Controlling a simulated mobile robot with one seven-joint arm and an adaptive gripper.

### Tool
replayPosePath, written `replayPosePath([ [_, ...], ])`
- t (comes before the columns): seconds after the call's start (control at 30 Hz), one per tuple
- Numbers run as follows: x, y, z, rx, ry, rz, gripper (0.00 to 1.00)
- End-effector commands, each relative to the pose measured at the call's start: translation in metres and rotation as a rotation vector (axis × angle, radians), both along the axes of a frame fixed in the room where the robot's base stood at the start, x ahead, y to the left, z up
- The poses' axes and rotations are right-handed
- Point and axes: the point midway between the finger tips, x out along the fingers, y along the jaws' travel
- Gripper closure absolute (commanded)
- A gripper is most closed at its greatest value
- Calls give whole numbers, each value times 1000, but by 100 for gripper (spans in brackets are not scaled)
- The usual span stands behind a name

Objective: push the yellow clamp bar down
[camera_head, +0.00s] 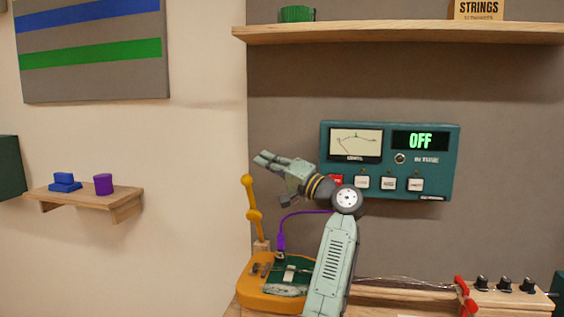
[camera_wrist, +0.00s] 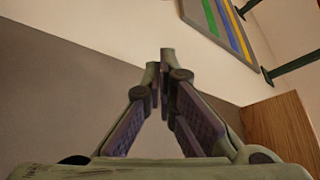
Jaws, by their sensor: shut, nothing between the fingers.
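The yellow clamp bar (camera_head: 249,207) stands nearly upright, leaning slightly, at the back left of an orange base with a dark green board (camera_head: 245,287). It has a rounded knob at its top and another partway down. My gripper (camera_head: 260,158) is shut and empty. Its fingertips point left and show a little above and right of the bar's top in the head view; the depth between them is unclear. The shut fingers also show in the wrist view (camera_wrist: 166,60), where the bar is not visible.
A purple cable (camera_head: 281,238) plugs in at the base. Behind my arm hangs a teal panel (camera_head: 447,160) reading OFF, with a meter and several buttons. A wooden shelf (camera_head: 400,32) runs above. A small shelf (camera_head: 90,199) at left holds blue and purple items.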

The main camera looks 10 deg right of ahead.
Motion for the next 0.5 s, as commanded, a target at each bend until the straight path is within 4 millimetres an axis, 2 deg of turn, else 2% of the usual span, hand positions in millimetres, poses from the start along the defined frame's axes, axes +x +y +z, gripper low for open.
replayPosePath([
  [0.03, -6, 0, -7, 1, 1, -3, 100],
  [0.2, -20, 7, -16, 1, 1, -3, 100],
  [0.5, -28, 12, -23, 2, 1, -3, 100],
])
